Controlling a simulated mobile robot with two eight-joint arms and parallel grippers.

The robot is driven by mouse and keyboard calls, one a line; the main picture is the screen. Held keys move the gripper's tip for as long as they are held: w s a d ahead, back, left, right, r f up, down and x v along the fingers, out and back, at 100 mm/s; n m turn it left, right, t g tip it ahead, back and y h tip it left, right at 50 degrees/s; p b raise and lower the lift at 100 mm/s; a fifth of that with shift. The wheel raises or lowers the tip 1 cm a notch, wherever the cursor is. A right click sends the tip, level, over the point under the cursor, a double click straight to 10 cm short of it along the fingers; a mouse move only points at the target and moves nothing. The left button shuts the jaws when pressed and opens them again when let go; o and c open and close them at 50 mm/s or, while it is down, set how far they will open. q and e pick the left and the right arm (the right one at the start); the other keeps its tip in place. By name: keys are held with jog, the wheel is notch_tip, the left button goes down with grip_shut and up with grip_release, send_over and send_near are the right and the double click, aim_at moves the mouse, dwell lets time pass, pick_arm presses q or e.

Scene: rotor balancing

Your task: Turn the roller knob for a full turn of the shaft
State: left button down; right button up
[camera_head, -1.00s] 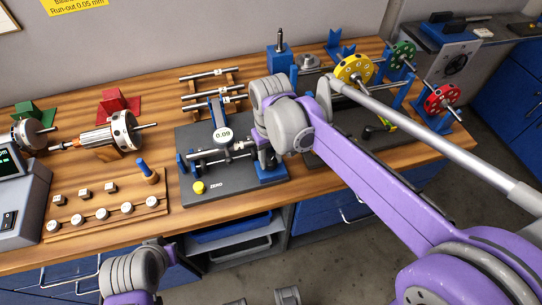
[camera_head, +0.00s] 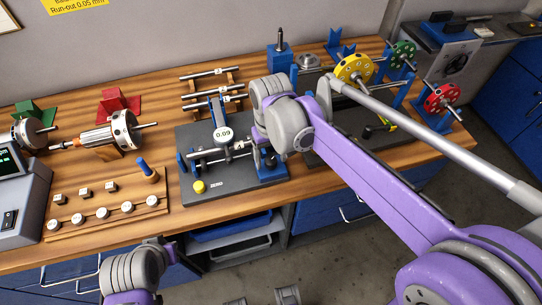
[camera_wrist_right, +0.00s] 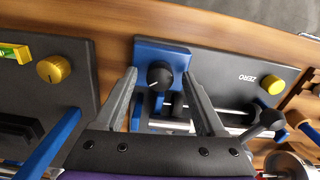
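The roller knob (camera_wrist_right: 159,76) is black with a white pointer line and sits on a blue block (camera_wrist_right: 150,48) in the right wrist view. My right gripper (camera_wrist_right: 159,80) is open, with one finger on each side of the knob and visible gaps between; contact is not seen. In the head view it is largely hidden by its own grey wrist. The shaft (camera_head: 210,154) lies across the run-out stand on a dark base plate (camera_head: 235,180). A round dial gauge (camera_head: 223,133) above it reads about 0.09.
A yellow ZERO button (camera_head: 199,187) is on the plate's front left. A wooden weight rack (camera_head: 110,208) stands left of it. A second dark plate with a yellow knob (camera_wrist_right: 54,69) lies beside the stand. Yellow (camera_head: 354,68) and red (camera_head: 442,98) rotors stand at the right.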

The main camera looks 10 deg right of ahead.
aim_at(271, 159)
pick_arm(q)
jog(key=shift+w+r+p, duration=0.15)
jog(key=shift+r+p, duration=0.25)
jog(key=shift+r, duration=0.15)
pick_arm(e)
notch_tip(271, 159, up, 11)
pick_arm(q)
jog(key=shift+r, duration=0.1)
pick_arm(e)
notch_tip(271, 159, down, 11)
jog(key=n+p, duration=0.4)
jog(key=n, duration=0.5)
jog(key=shift+f, duration=0.15)
pick_arm(q)
jog(key=r, duration=0.1)
jog(key=w+r, duration=0.1)
jog(key=r, duration=0.3)
jog(key=shift+w, duration=0.4)
pick_arm(e)
jog(key=shift+w, duration=0.1)
